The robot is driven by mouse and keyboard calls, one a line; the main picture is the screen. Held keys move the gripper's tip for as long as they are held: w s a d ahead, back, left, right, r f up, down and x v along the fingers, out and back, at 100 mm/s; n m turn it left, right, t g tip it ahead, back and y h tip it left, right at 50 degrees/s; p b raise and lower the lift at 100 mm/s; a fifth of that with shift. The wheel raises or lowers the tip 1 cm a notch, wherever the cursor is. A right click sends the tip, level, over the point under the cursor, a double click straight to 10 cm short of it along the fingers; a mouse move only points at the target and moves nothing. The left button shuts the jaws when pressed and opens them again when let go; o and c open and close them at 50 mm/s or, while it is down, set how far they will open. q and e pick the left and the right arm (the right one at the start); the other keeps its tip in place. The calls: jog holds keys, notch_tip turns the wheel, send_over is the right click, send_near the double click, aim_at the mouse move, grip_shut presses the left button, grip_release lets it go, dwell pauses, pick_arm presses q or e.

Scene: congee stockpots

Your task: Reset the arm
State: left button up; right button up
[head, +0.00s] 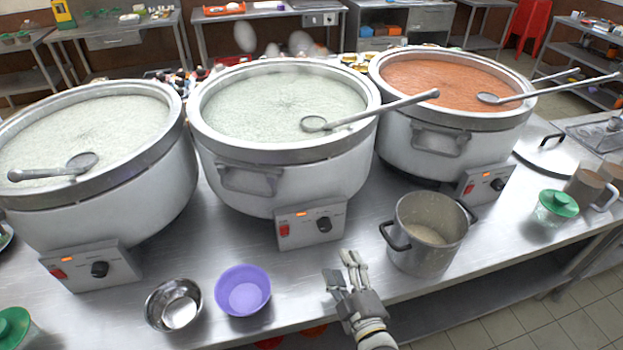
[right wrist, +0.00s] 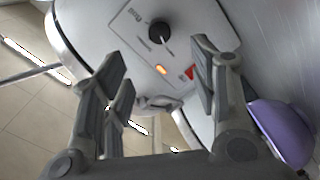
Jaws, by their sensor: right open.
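My right gripper (head: 347,276) is open and empty in the head view. It is over the front part of the steel table, between the purple bowl and the small steel pot (head: 425,233). In the right wrist view my open fingers (right wrist: 160,88) have nothing between them. Behind them is a control box with a black knob (right wrist: 159,31), an orange light and a red switch. My left gripper does not show in the head view.
Large stockpots (head: 283,110) stand in a row, with ladles on their rims. A purple bowl (head: 243,290) and a steel bowl (head: 173,304) sit at the front left. A green-lidded jar (head: 555,208) and mugs are on the right. Table (head: 385,295) around my gripper is bare.

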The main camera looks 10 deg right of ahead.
jog(key=d+m, duration=0.1)
jog(key=d+m+g+h, duration=0.1)
jog(key=s+d+f+m+g+h, duration=0.1)
jog(key=shift+s+d, duration=0.1)
jog(key=shift+d, duration=0.15)
jog(key=s+f+m+g+y, duration=0.1)
jog(key=s+m+g, duration=0.6)
jog(key=s+g, duration=0.85)
jog(key=s+f+t, duration=0.1)
jog(key=s+f, duration=0.2)
jog(key=f, duration=1)
jog(key=s+f+t, duration=0.1)
jog(key=s+f, duration=0.1)
jog(key=f, duration=1.1)
jog(key=s+d+f, duration=0.2)
jog(key=s+f, duration=1.5)
jog(key=shift+s+d+g, duration=0.25)
jog(key=shift+g, duration=0.2)
